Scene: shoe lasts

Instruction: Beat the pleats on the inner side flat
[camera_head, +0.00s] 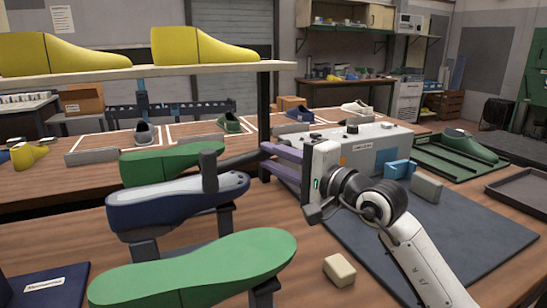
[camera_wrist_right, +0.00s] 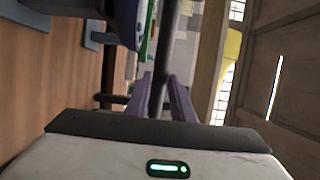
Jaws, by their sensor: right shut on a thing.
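A navy shoe upper (camera_head: 150,215) sits sole side up on a stand, with a pale inner surface (camera_head: 180,188) facing up. My right gripper (camera_head: 275,160), with purple fingers, is shut on the dark handle of a hammer (camera_head: 209,172). The handle also shows between the fingers in the right wrist view (camera_wrist_right: 165,60). The hammer head is upright over the shoe's pale surface, towards its right half. I cannot tell whether it touches the shoe. The pleats are too small to make out. My left gripper is not in view.
Green lasts stand in front of the shoe (camera_head: 200,270) and behind it (camera_head: 165,163). A shelf (camera_head: 150,74) with yellow lasts runs above. A grey machine (camera_head: 370,150) stands behind my right arm. A beige block (camera_head: 339,270) lies on the table at the front.

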